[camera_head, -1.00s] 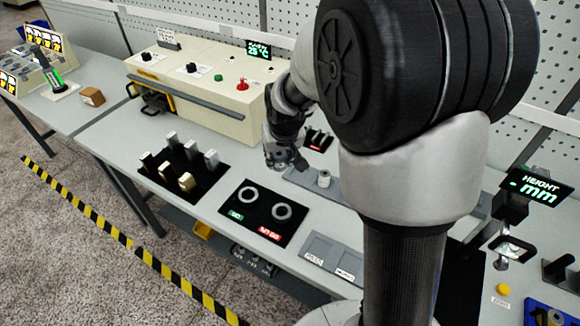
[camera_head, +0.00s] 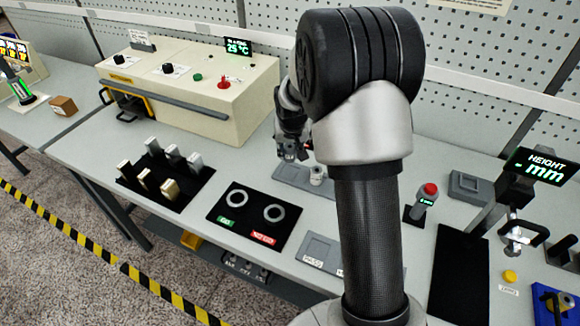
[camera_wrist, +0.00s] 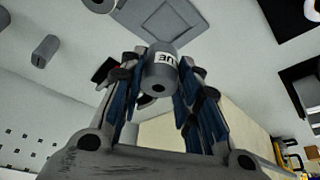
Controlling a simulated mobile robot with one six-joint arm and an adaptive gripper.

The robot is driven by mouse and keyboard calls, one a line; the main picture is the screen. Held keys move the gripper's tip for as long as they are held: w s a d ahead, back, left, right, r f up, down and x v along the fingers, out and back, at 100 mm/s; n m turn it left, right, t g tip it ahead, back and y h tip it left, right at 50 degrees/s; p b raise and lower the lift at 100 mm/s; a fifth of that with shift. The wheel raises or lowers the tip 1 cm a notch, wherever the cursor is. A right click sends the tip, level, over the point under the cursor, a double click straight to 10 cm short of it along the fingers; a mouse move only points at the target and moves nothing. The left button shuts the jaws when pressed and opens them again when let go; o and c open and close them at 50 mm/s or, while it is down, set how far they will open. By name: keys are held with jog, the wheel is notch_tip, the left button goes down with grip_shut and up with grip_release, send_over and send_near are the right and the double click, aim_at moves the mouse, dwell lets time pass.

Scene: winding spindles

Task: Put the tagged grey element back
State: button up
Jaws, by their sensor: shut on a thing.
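My gripper (camera_wrist: 160,85) is shut on a grey cylindrical element (camera_wrist: 160,75) with a white tag. The tag carries dark letters, only partly readable. One end of the element, with a dark hole, faces the wrist camera. In the head view my gripper (camera_head: 291,150) hangs low over the bench, by the left end of a grey plate (camera_head: 288,177). The held element cannot be made out there. A pale cylinder (camera_head: 317,175) stands on that plate, close to the right of my gripper.
A black tray (camera_head: 187,200) with several metal blocks is at left. A black mat (camera_head: 254,225) with two rings lies in front. A cream cabinet (camera_head: 180,85) reading 25 °C stands behind left. A HEIGHT display (camera_head: 540,166) and a red-topped device (camera_head: 424,200) are at right.

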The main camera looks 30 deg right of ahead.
aim_at(290, 162)
jog(key=shift+f+b, duration=0.8)
jog(key=shift+f, duration=2.15)
jog(key=shift+f, duration=0.1)
jog(key=shift+f, duration=0.15)
jog(key=o, duration=1.2)
jog(key=shift+c, duration=0.2)
